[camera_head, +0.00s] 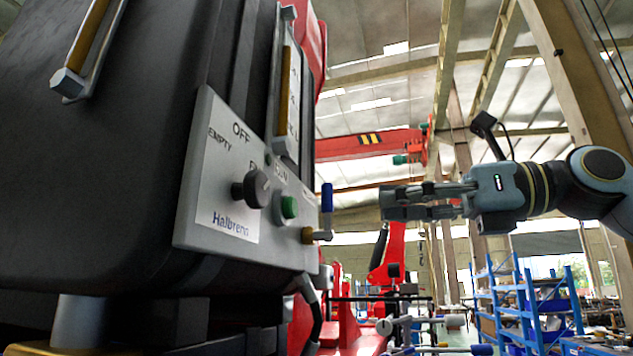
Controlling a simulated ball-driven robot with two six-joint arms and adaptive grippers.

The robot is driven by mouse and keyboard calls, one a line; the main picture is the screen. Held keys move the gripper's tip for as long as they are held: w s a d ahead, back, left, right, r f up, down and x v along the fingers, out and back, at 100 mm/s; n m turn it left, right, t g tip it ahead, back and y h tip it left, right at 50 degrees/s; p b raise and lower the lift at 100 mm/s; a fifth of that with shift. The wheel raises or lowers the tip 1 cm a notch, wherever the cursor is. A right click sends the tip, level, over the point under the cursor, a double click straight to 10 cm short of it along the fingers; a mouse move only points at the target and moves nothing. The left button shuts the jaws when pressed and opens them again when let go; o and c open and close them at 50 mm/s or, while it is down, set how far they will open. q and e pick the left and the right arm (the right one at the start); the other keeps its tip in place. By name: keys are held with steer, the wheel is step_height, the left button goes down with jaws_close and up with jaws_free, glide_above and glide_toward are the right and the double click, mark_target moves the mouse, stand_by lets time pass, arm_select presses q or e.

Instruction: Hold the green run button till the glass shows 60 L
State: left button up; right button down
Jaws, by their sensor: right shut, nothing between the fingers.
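The green run button (289,207) sits on a grey control panel (190,215) on the side of a dark tank (95,150). A black selector knob (252,189) is left of it, with OFF and EMPTY printed above. A sight glass (287,85) with amber content stands above the button; its marks are too small and slanted to read. My right gripper (388,203) comes in from the right, shut and empty, pointing left toward the panel and apart from the button. My left gripper is not in view.
A blue-handled lever (326,208) with a brass valve (309,235) sticks out right of the button, between it and my right gripper. Another amber glass (92,35) is at upper left. Red crane parts (365,145) and blue shelves (535,310) stand behind.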

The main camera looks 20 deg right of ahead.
mark_target(297, 209)
steer(key=p+x, duration=0.5)
steer(key=x, duration=0.4)
steer(key=shift+a+r, duration=0.15)
steer(key=shift+w+a, duration=0.4)
steer(key=shift+a, duration=0.1)
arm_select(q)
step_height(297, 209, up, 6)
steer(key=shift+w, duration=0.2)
